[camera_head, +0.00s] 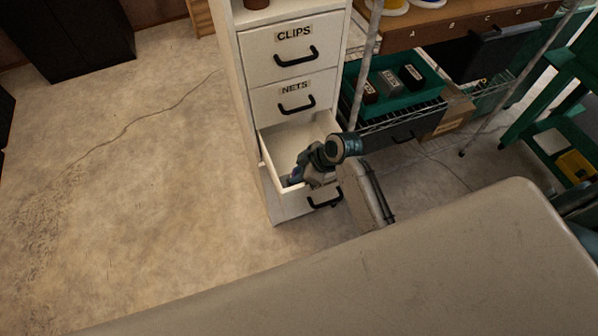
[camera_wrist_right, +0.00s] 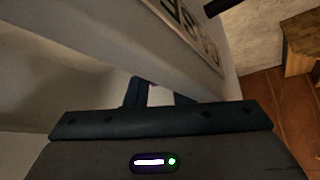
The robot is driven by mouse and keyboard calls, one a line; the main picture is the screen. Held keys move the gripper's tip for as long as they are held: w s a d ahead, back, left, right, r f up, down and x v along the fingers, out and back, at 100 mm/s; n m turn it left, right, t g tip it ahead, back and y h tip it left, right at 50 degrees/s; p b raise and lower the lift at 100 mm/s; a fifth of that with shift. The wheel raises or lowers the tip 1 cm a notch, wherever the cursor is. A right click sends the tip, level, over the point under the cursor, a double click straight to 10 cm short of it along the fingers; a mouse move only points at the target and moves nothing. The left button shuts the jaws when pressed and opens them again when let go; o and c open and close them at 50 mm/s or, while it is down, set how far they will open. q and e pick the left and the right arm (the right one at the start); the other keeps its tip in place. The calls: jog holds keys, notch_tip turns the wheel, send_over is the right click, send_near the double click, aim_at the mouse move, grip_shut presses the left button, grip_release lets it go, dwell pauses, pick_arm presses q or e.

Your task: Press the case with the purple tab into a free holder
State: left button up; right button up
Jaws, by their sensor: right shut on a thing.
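My right gripper (camera_head: 297,175) is low inside the open, pale drawer (camera_head: 285,136) of the white cabinet in the head view. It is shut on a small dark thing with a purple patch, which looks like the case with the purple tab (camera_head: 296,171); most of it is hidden. In the right wrist view the dark fingers (camera_wrist_right: 148,93) show just beyond the gripper body, beside pale panels. I cannot make out any holder in the drawer. My left gripper is not in view.
The CLIPS drawer (camera_head: 293,47) and NETS drawer (camera_head: 296,98) above are closed, with black handles. A wire rack to the right holds a green tray (camera_head: 420,95) with several small labelled cases. A broad beige surface (camera_head: 400,275) fills the foreground.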

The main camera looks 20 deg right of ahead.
jog(key=shift+s+f, duration=0.35)
jog(key=shift+f, duration=0.35)
jog(key=o, duration=1)
jog(key=shift+s+d+r, duration=0.1)
jog(key=shift+d+r, duration=0.05)
jog(key=shift+r, duration=0.05)
jog(key=v, duration=0.7)
jog(key=w+v, duration=0.1)
jog(key=v, duration=0.3)
jog(key=shift+r+b, duration=0.4)
jog(key=shift+s, duration=0.1)
